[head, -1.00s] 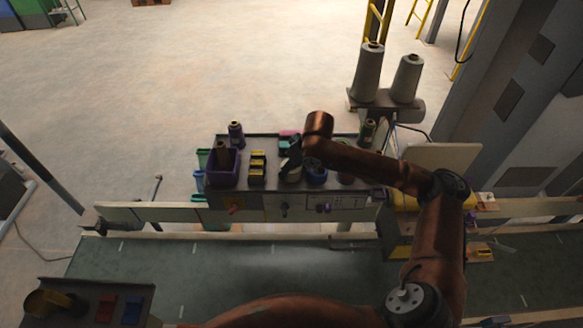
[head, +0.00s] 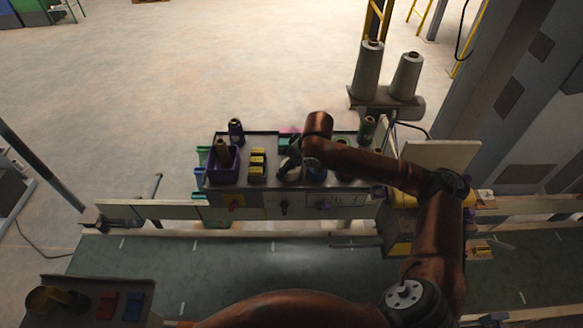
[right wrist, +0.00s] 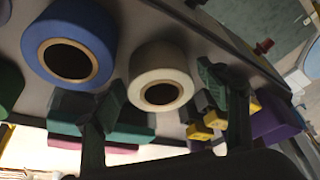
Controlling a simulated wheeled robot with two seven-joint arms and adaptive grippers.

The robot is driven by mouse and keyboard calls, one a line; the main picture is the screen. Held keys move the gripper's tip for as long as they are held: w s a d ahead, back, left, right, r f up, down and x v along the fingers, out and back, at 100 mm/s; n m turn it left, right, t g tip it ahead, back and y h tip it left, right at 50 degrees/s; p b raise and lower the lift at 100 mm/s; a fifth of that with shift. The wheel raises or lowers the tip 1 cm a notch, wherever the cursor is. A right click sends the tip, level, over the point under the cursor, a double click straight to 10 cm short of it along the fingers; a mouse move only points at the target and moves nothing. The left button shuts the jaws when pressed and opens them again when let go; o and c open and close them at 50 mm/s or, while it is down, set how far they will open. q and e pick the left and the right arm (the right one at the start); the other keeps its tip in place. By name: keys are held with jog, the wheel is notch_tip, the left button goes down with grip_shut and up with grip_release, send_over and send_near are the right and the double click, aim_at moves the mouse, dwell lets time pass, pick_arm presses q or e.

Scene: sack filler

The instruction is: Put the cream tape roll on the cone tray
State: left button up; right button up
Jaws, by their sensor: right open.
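The cream tape roll (right wrist: 158,62) lies on the grey shelf between the open fingers of my right gripper (right wrist: 160,88) in the right wrist view. In the head view the roll (head: 291,174) shows partly below my right gripper (head: 290,160), beside a blue tape roll (head: 316,172). Whether the fingers touch the cream roll, I cannot tell. The likely cone tray (head: 375,103) is the small grey tray under two tall grey cones, at the back right. My left gripper is not in view.
The blue roll (right wrist: 70,28) sits close beside the cream one. Yellow-and-black blocks (head: 257,166) and a purple bin (head: 223,177) stand to the left on the shelf. The two cones (head: 368,72) take up much of the tray.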

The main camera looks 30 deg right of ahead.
jog(key=b+v, duration=0.1)
jog(key=v, duration=1.1)
jog(key=shift+a, duration=0.1)
